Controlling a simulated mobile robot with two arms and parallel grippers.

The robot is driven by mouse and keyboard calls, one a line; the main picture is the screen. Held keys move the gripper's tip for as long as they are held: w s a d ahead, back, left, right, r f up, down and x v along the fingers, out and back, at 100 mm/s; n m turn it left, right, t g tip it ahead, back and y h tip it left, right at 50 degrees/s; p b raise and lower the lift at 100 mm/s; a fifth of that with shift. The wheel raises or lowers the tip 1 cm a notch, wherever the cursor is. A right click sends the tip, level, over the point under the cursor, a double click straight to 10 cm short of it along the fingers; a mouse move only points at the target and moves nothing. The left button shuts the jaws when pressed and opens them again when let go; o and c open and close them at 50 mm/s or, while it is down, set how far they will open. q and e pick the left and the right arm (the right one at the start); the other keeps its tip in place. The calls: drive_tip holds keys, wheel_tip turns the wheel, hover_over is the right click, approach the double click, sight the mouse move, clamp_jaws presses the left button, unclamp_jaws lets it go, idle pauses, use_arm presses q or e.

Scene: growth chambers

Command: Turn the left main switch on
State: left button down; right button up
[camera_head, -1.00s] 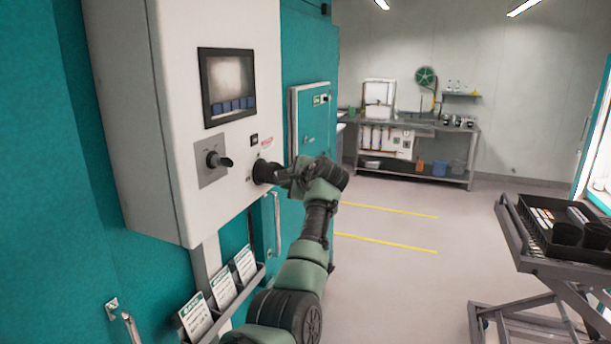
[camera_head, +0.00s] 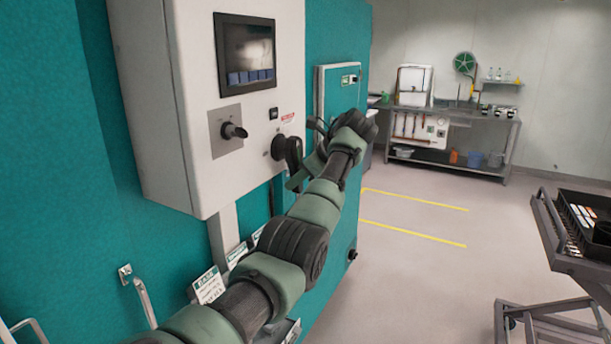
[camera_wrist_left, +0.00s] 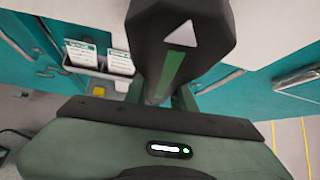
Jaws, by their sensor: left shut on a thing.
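The white control cabinet (camera_head: 190,70) hangs on the teal wall at the left. A black rotary switch (camera_head: 288,150) is on its lower right front, its handle roughly upright. My left gripper (camera_head: 308,153) is at this switch, shut on its handle. In the left wrist view the black handle (camera_wrist_left: 180,30), with a white triangle and a green stripe, stands in front of the gripper. Its base is hidden. A second black knob (camera_head: 233,130) sits on a grey plate further left. My right gripper is not in view.
A screen (camera_head: 245,53) is above the switches. Below the cabinet is a holder with cards (camera_head: 208,286), partly behind my arm. A dark trolley (camera_head: 560,240) stands at the right. A workbench (camera_head: 450,115) is at the back. The floor between is clear.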

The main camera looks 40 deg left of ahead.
use_arm(q)
drive_tip(key=shift+s+d+g+p, duration=0.1)
drive_tip(key=shift+s+g+p, duration=0.35)
drive_tip(key=shift+p, duration=0.2)
drive_tip(key=shift+s+d+f+m+g+h+p, duration=0.1)
drive_tip(key=shift+s+f+m+g+h+p, duration=0.1)
drive_tip(key=shift+m+g+h+p, duration=0.2)
drive_tip(key=shift+f, duration=0.1)
drive_tip(key=c, duration=1.2)
unclamp_jaws()
